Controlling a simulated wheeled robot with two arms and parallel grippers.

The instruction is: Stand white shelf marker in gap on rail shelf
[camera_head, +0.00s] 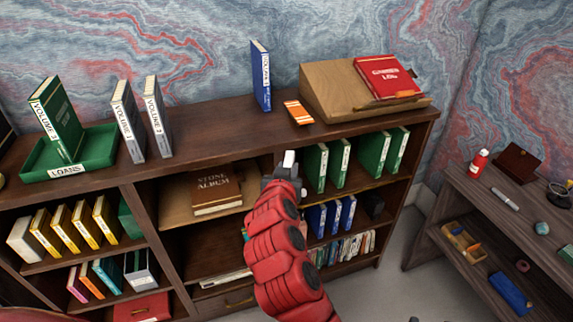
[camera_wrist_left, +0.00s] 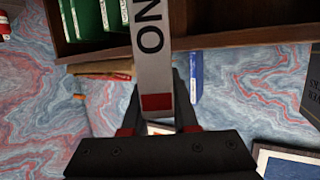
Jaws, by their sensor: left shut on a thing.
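My left gripper (camera_head: 284,180) is shut on the white shelf marker (camera_head: 289,158), whose white end sticks up above the fingers in the head view. In the left wrist view the white shelf marker (camera_wrist_left: 152,55) stands out from between the gripper fingers (camera_wrist_left: 158,118), with black letters and a red square. Green books (camera_head: 316,167) stand on the upper right shelf (camera_head: 352,188), just right of the gripper, with a gap between the two left ones and the two right ones. The marker is apart from this gap. My right gripper is in neither view.
Above the shelf, the bookcase top (camera_head: 215,128) holds a blue book (camera_head: 261,76), an orange-and-white card (camera_head: 298,112) and a wooden stand (camera_head: 330,88) with a red book (camera_head: 384,77). A brown album (camera_head: 216,190) lies in the compartment left of the gripper.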

